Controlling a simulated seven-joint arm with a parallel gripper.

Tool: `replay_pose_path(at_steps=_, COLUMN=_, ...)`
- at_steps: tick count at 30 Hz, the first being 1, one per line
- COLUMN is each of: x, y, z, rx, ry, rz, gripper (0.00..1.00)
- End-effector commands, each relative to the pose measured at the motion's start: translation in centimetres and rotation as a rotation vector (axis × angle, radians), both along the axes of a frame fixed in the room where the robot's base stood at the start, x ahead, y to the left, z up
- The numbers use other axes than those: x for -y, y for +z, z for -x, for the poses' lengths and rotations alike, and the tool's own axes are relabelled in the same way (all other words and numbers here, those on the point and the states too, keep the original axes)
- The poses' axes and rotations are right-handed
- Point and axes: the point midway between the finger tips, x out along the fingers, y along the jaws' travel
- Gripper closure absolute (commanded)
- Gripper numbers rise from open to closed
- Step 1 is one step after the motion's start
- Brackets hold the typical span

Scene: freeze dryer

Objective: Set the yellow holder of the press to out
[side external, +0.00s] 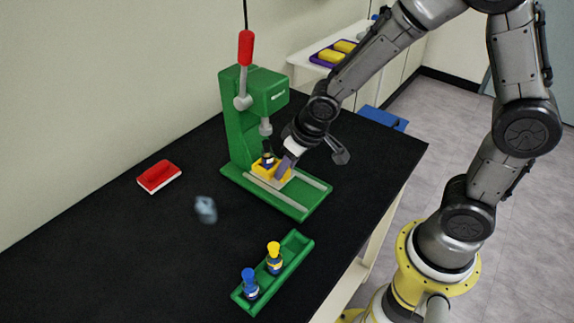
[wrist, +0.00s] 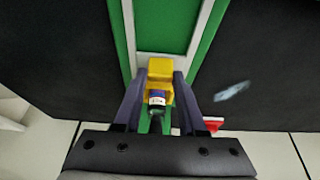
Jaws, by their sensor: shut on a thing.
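The green press (side external: 240,120) stands on the black table with its red-knobbed lever up. Its yellow holder (side external: 284,178) sits on the base between pale rails, under the ram. A small dark vial (side external: 268,158) with a pale label stands in the holder. My gripper (side external: 286,163) reaches in from the right and is shut on the holder. In the wrist view, the yellow holder (wrist: 160,66) is between my two purple-grey fingers, with the vial (wrist: 157,99) in front. The fingers partly hide the holder in the side view.
A green rack (side external: 293,243) with a blue-topped vial (side external: 250,284) and a yellow-topped vial (side external: 274,260) lies at the front.

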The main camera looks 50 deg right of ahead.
Motion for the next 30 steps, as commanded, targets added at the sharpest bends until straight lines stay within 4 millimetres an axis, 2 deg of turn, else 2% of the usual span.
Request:
replay_pose_path(at_steps=23, x=0.0, y=0.1, z=0.2, rx=0.001, ry=0.000, rz=0.001, gripper=1.00)
replay_pose_path(at_steps=26, x=0.0, y=0.2, z=1.0, rx=0.002, ry=0.001, rz=0.001, gripper=1.00)
replay_pose_path(at_steps=30, x=0.0, y=0.2, z=3.4, rx=0.002, ry=0.001, rz=0.002, gripper=1.00)
